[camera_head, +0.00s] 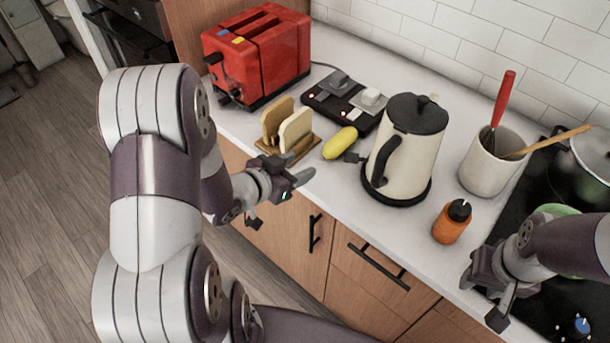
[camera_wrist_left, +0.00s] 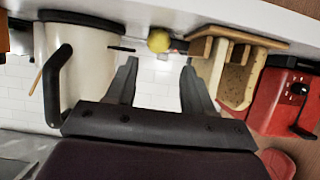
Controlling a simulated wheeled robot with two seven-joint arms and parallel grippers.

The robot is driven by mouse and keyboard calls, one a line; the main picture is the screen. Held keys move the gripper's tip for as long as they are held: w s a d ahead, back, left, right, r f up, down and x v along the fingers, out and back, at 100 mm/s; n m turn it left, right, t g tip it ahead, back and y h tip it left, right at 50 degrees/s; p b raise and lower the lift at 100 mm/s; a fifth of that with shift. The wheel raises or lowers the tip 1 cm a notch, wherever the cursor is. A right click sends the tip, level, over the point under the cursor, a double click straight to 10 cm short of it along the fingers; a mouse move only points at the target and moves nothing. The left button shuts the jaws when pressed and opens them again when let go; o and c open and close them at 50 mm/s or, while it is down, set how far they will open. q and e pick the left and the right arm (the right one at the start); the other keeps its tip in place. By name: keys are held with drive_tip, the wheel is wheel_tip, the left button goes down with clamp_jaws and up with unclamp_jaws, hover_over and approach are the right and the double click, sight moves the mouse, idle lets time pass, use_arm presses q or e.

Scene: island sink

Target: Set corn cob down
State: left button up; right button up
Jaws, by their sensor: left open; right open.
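The yellow corn cob (camera_head: 340,143) lies on the white counter between the toast rack and the kettle. In the left wrist view, which is upside down, the corn cob (camera_wrist_left: 159,41) shows end-on, beyond the gap between my left fingers. My left gripper (camera_head: 278,200) is open and empty at the counter's front edge, apart from the cob. Its two spread fingers also show in the left wrist view (camera_wrist_left: 158,75). My right gripper (camera_head: 482,300) is open at the lower right, near the stove's front corner; nothing shows in it.
A wooden rack with bread slices (camera_head: 288,135) stands left of the cob, a cream kettle (camera_head: 407,150) right of it. A red toaster (camera_head: 258,52) and a dark switch panel (camera_head: 345,100) are behind. An orange bottle (camera_head: 452,222) and utensil crock (camera_head: 490,165) stand further right.

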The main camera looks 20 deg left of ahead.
sight(325, 153)
use_arm(q)
drive_tip(key=x, duration=1.2)
drive_tip(key=shift+w+d+r+p, duration=0.1)
drive_tip(key=shift+w+d+p, duration=0.1)
drive_tip(key=shift+w+p, duration=0.2)
drive_tip(key=shift+c, duration=0.4)
